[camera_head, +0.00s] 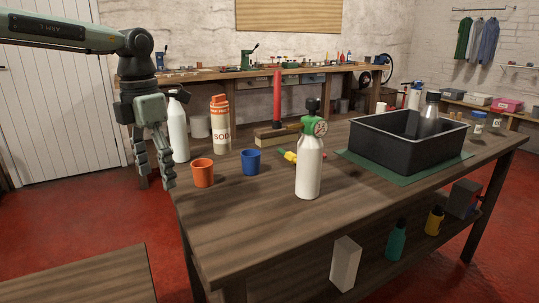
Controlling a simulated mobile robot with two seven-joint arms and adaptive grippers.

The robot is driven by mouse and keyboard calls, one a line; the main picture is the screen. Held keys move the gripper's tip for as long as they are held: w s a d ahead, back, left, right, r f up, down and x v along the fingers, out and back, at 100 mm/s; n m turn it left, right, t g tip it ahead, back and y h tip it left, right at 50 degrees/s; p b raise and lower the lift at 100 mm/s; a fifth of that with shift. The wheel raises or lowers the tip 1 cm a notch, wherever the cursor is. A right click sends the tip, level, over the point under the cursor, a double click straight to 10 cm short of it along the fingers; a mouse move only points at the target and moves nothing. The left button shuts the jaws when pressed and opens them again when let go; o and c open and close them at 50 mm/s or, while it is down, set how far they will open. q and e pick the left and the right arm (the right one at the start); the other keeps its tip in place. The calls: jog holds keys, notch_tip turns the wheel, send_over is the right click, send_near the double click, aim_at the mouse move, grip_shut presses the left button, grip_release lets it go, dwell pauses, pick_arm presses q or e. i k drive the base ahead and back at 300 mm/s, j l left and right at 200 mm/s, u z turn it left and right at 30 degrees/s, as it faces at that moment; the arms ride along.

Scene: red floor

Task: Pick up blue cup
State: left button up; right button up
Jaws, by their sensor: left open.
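The blue cup (251,162) stands upright on the wooden table (250,225), toward its left end. An orange cup (203,172) stands just to the left of it. My left gripper (155,184) hangs with its fingers pointing down at the table's left edge, left of the orange cup. It is open, nothing shows between its fingers, and it is apart from the blue cup. My right gripper is not in view.
A white bottle (178,130) and an orange-topped soda bottle (220,125) stand behind the cups. A white pressure sprayer (309,165) stands right of the blue cup. A black bin (410,140) sits on a green mat (400,176) farther right. The front left tabletop is clear.

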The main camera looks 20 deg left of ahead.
aim_at(250, 158)
jog(key=i+l, duration=0.2)
jog(key=i, duration=0.25)
jog(key=i+l, duration=0.2)
jog(key=i, duration=0.25)
